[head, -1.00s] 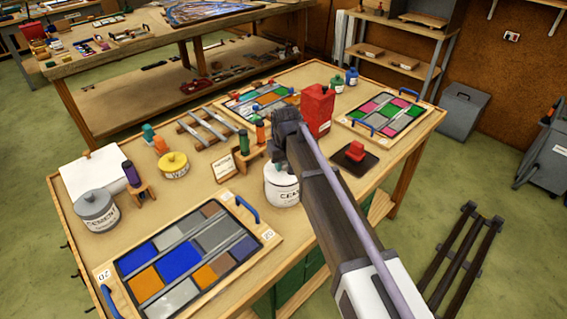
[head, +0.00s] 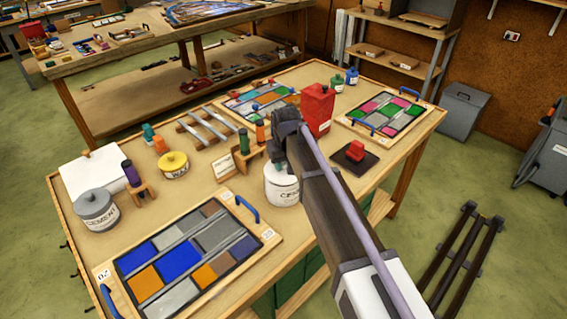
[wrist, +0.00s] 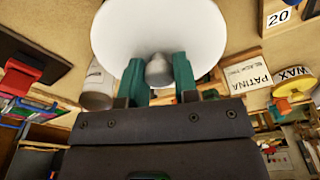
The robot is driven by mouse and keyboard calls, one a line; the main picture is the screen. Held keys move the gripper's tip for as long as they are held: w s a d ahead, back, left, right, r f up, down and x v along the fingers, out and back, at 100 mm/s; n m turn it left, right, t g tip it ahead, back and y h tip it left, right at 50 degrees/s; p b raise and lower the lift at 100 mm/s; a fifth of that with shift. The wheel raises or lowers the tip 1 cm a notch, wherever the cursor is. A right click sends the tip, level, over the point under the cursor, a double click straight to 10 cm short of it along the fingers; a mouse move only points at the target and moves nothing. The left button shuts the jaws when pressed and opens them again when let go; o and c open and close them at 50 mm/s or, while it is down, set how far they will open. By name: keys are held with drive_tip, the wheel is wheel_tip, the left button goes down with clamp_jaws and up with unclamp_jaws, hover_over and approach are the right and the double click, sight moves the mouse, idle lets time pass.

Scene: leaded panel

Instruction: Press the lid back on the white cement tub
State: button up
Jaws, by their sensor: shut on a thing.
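The white cement tub (head: 283,186) stands on the near bench, its right side hidden behind my arm. In the wrist view, my gripper (wrist: 158,78) is shut on the grey knob (wrist: 158,70) of a round white lid (wrist: 158,28), one teal finger on each side. The lid covers whatever lies beneath it in that view. I cannot tell whether the lid is seated or slightly raised.
A grey cement tub (head: 96,210) stands at the left and a yellow wax tub (head: 173,164) farther back. A glass-sheet tray (head: 247,248) lies left of the white tub. A red can (head: 317,108) and a red block on a dark mat (head: 372,168) are right of my arm.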

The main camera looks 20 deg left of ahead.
idle(0.4)
drive_tip(key=o, duration=1)
drive_tip(key=shift+f+b, duration=0.55)
drive_tip(key=shift+r, duration=0.2)
idle(0.7)
drive_tip(key=o, duration=0.6)
